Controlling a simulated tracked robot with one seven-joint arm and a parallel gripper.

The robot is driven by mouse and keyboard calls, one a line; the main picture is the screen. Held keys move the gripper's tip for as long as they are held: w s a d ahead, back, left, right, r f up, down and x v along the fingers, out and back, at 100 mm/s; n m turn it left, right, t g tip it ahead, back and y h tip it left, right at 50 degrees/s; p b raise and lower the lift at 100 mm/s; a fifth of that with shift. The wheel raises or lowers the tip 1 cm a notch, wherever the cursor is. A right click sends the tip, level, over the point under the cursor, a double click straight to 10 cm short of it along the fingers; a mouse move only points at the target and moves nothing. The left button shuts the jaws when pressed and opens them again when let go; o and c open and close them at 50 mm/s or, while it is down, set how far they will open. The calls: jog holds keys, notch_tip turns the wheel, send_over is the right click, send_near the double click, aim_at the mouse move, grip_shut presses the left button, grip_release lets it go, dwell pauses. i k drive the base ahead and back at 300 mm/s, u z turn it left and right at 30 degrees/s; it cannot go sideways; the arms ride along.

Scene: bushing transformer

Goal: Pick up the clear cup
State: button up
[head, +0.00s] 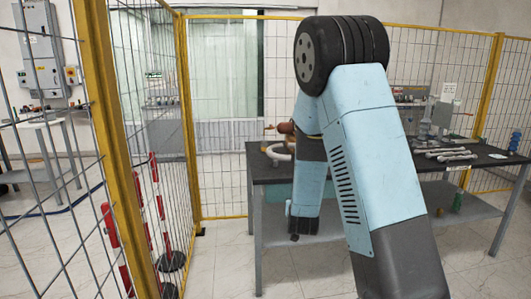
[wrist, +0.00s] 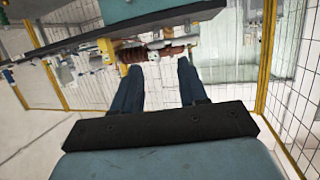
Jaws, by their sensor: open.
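I cannot pick out the clear cup with certainty. My gripper (head: 298,230) hangs low in front of the table in the head view, largely seen from behind. In the wrist view my gripper (wrist: 159,65) is open, its two dark fingers apart with nothing held between them. A brown ribbed bushing (wrist: 160,51) shows beyond the fingertips.
The dark-topped table (head: 262,160) has a grey lower shelf (head: 400,212). Metal tools (head: 450,155) lie on top at the right.

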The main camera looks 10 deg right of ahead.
aim_at(264, 143)
jog(key=u, duration=0.1)
jog(key=i, duration=0.5)
jog(key=u, duration=0.55)
jog(key=i, duration=2.1)
jog(key=z, duration=1)
jog(key=i, duration=0.3)
